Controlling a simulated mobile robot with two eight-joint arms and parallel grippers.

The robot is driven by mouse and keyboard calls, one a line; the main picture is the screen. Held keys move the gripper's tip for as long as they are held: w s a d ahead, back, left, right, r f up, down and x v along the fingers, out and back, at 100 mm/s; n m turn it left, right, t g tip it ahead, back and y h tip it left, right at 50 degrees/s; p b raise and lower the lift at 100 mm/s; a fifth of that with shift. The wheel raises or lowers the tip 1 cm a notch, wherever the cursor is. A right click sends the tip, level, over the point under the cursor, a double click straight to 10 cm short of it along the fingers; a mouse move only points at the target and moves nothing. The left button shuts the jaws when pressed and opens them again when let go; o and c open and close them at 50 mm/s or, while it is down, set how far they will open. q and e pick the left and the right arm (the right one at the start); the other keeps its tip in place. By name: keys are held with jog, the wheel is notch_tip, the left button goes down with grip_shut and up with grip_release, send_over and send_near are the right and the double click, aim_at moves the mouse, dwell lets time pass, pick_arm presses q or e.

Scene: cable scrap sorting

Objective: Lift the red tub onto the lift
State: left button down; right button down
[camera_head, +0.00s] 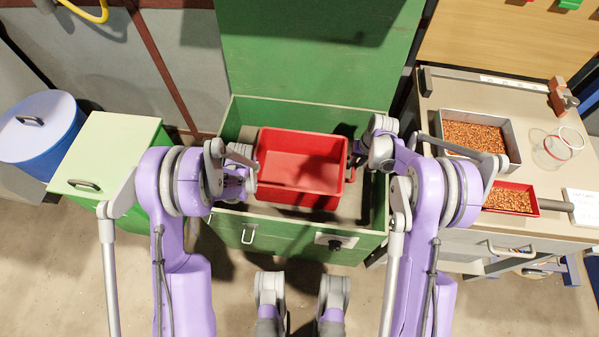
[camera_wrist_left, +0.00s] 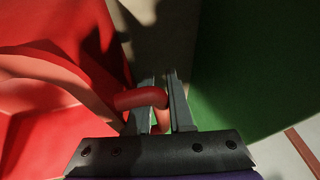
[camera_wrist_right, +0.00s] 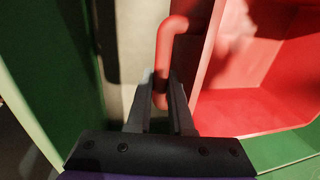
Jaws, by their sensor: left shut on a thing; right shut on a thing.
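The red tub (camera_head: 300,165) is empty and sits within the walls of the open green chest (camera_head: 290,108), in the middle of the head view. Whether it touches the chest floor I cannot tell. My left gripper (camera_head: 246,178) is at the tub's left side; in the left wrist view its fingers (camera_wrist_left: 158,105) are shut on a red handle (camera_wrist_left: 140,97). My right gripper (camera_head: 356,160) is at the tub's right side; in the right wrist view its fingers (camera_wrist_right: 160,100) are shut on the other red handle (camera_wrist_right: 165,50). I cannot make out a lift for certain.
The green lid (camera_head: 315,45) stands open behind. A pale green box (camera_head: 105,150) and blue bin (camera_head: 50,150) stand left.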

pick_arm(q)
jog(key=shift+r, duration=0.1)
pick_arm(e)
jog(key=shift+r, duration=0.1)
